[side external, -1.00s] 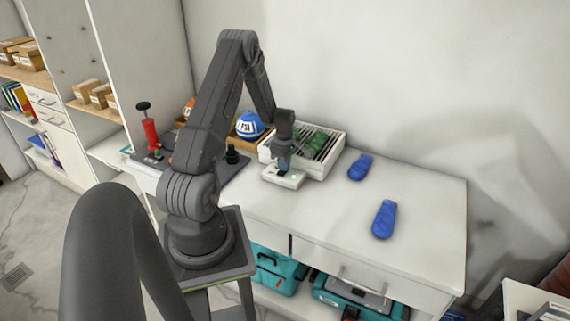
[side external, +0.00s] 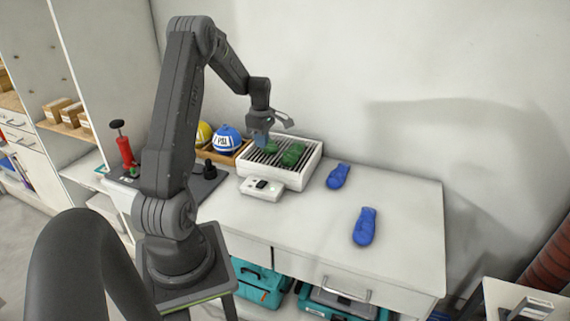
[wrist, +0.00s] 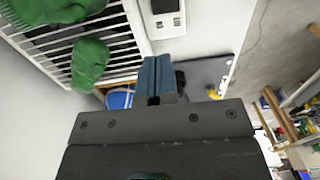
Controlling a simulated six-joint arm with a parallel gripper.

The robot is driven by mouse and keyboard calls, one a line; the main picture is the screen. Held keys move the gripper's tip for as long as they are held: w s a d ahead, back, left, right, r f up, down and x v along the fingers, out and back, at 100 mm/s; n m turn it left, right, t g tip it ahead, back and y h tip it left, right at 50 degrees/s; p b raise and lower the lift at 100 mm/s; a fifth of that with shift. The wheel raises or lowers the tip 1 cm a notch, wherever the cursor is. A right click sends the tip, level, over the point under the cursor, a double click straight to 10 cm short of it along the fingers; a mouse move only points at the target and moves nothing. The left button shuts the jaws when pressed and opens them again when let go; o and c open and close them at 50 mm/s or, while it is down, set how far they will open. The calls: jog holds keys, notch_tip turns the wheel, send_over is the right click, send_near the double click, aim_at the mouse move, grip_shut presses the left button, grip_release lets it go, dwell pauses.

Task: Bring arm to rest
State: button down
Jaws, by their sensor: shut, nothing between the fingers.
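My gripper (side external: 260,139) is shut and empty. In the side external view it hangs in the air at the left end of a white slatted rack (side external: 297,172). In the wrist view my gripper's blue-grey fingers (wrist: 154,98) are together with nothing between them. Green items (side external: 292,155) lie on the rack's slats, and they also show at the left of the wrist view (wrist: 90,62). A white control box with a dark switch (side external: 262,188) sits at the rack's front. My arm is raised and bent above the bench.
Two blue items (side external: 338,176) (side external: 365,226) lie on the white bench (side external: 415,205) to the right, with bare surface around them. A blue cap (side external: 229,139) and a yellow cap (side external: 203,134) sit in a wooden tray behind. A red pump (side external: 126,148) stands at the left.

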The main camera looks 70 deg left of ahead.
jog(key=w+d+r+m+t+y, duration=0.1)
jog(key=w+d+r+m, duration=0.1)
jog(key=d+r+m, duration=0.65)
jog(key=w+d+r+m+t, duration=0.1)
jog(key=w+d+r+m, duration=0.3)
jog(key=d, duration=0.8)
jog(key=s+d+r+m+t, duration=0.2)
jog(key=s+d+m, duration=0.5)
jog(key=d, duration=0.2)
jog(key=s+d+r+m+t, duration=0.2)
jog(key=s+d+r+m, duration=0.1)
jog(key=s+d+m, duration=0.4)
jog(key=s+d, duration=0.1)
jog(key=d, duration=0.2)
jog(key=shift+d+r+h, duration=0.15)
jog(key=shift+h, duration=0.25)
